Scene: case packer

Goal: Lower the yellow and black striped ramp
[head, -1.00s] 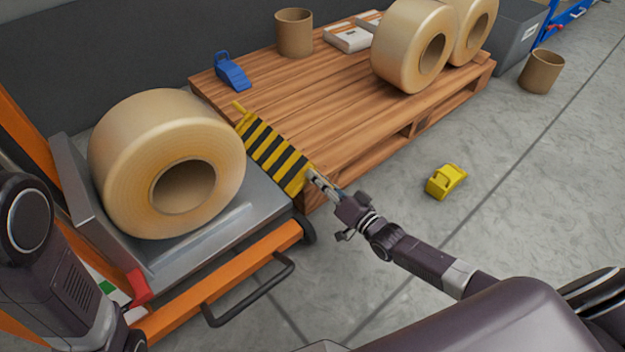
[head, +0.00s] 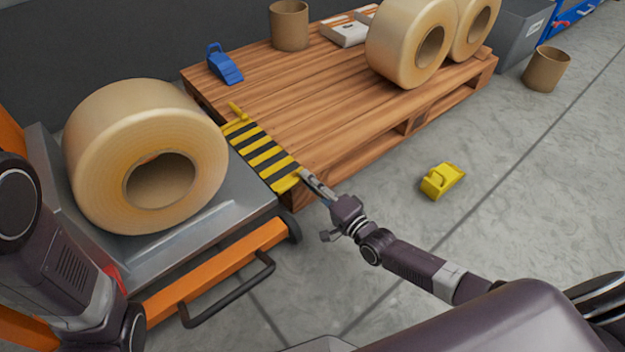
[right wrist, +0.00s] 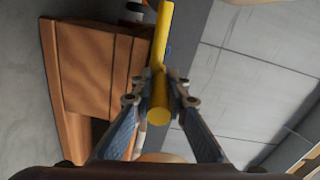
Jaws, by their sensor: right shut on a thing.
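The yellow and black striped ramp (head: 262,154) spans the gap between the grey cart platform (head: 215,222) and the wooden pallet (head: 330,110) in the head view. It looks nearly flat, with its far edge at the pallet top; I cannot tell if it touches the boards. My right gripper (head: 306,177) is at the ramp's near end, shut on its yellow handle. In the right wrist view the yellow handle (right wrist: 160,98) sits between the two fingers (right wrist: 158,108). My left arm shows at the left edge of the head view, but its gripper is out of view.
Two more rolls (head: 405,45), a blue wedge-like thing (head: 225,66) and a brown cylinder (head: 289,25) are on the pallet. A yellow chock-like block (head: 441,181) lies on clear floor at the right.

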